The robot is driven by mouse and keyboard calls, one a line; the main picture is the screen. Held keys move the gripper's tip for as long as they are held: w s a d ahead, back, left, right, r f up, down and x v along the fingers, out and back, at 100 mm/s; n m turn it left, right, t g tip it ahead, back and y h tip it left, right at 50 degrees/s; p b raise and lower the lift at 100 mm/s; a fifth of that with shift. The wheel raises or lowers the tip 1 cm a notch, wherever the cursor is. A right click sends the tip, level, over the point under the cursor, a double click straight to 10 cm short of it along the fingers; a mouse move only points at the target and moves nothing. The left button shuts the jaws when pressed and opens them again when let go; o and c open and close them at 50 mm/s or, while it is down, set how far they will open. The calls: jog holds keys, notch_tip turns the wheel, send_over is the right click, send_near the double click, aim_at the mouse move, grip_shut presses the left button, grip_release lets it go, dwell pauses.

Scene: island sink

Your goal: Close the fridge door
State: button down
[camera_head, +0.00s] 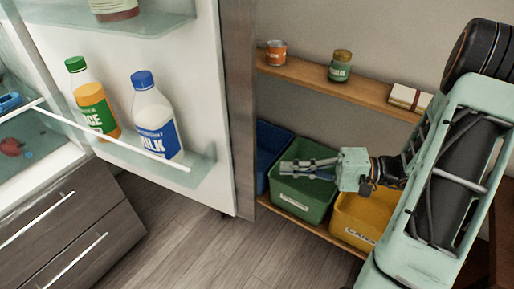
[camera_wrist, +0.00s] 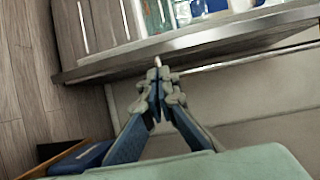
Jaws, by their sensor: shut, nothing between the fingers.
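The fridge door (camera_head: 205,90) stands open in the head view, its white inner side facing me. Its shelves hold a juice bottle (camera_head: 92,100) and a milk bottle (camera_head: 156,118). The door's edge (camera_head: 239,110) is its right side there. My gripper (camera_head: 284,168) is to the right of that edge, on the outer side of the door, its fingers pointing toward it. In the wrist view, my gripper (camera_wrist: 157,76) is shut and empty, with its fingertips close to the door's edge (camera_wrist: 225,42). I cannot tell whether they touch.
The open fridge interior (camera_head: 30,140) is at the left, above drawers (camera_head: 60,235). Behind my gripper are a green bin (camera_head: 300,200), a yellow bin (camera_head: 355,222) and a blue bin (camera_head: 270,145). A wall shelf (camera_head: 310,78) holds jars. The wooden floor (camera_head: 190,255) is clear.

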aim_at(252, 158)
jog(key=shift+t+y, duration=0.5)
jog(key=shift+t, duration=0.1)
jog(key=x, duration=0.3)
jog(key=r+x, duration=0.1)
jog(key=x, duration=0.2)
jog(key=w+p+x, duration=0.1)
jog(key=x, duration=0.2)
jog(key=shift+a+r, duration=0.2)
jog(key=shift+a, duration=0.05)
jog(key=shift+s, duration=0.1)
